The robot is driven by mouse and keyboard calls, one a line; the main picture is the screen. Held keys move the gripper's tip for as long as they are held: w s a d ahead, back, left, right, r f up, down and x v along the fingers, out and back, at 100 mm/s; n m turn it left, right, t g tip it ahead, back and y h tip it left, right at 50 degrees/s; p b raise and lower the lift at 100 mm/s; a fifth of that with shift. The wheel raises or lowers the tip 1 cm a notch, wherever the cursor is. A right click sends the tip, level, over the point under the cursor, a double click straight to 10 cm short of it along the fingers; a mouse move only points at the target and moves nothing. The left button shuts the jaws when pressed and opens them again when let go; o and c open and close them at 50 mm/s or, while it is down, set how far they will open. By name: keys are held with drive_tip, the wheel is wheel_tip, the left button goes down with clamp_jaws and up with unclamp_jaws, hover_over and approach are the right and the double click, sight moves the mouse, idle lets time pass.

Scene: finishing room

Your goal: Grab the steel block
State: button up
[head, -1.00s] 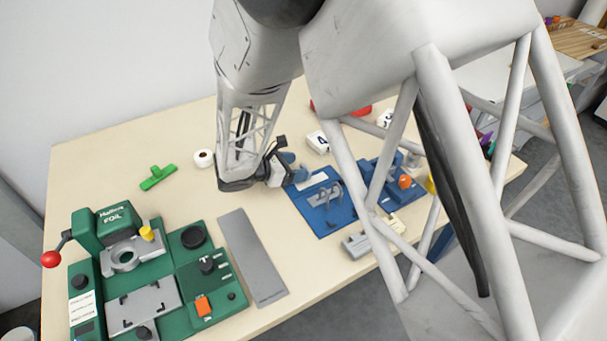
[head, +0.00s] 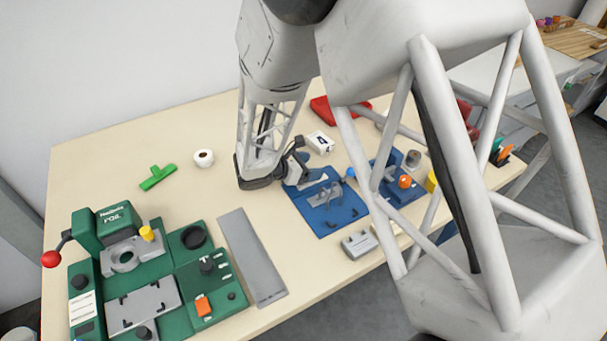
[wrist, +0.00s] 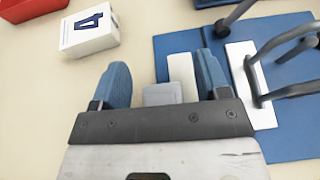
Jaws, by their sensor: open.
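My gripper (head: 302,172) is open, its blue fingers (wrist: 117,85) apart with nothing clearly held. It hangs over the back-left corner of the blue fixture (head: 325,222); in the wrist view the right finger is over the blue base (wrist: 295,140). A small grey block with notches (head: 356,244), which looks like the steel block, lies on the table in front of the fixture, toward the front edge. It does not clearly show in the wrist view. A small grey square (wrist: 163,94) shows centred between the fingers; I cannot tell whether it is part of my gripper.
A white box marked 4 (head: 320,142) and a red tray (head: 330,110) stand behind the gripper. A green foil press (head: 110,235) and a long grey plate (head: 252,255) are at the left. A green piece (head: 157,177) and white roll (head: 204,158) lie on otherwise clear table.

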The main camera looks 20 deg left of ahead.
drive_tip(key=shift+c, duration=0.3)
drive_tip(key=c, duration=1.1)
drive_tip(key=shift+r, duration=5.05)
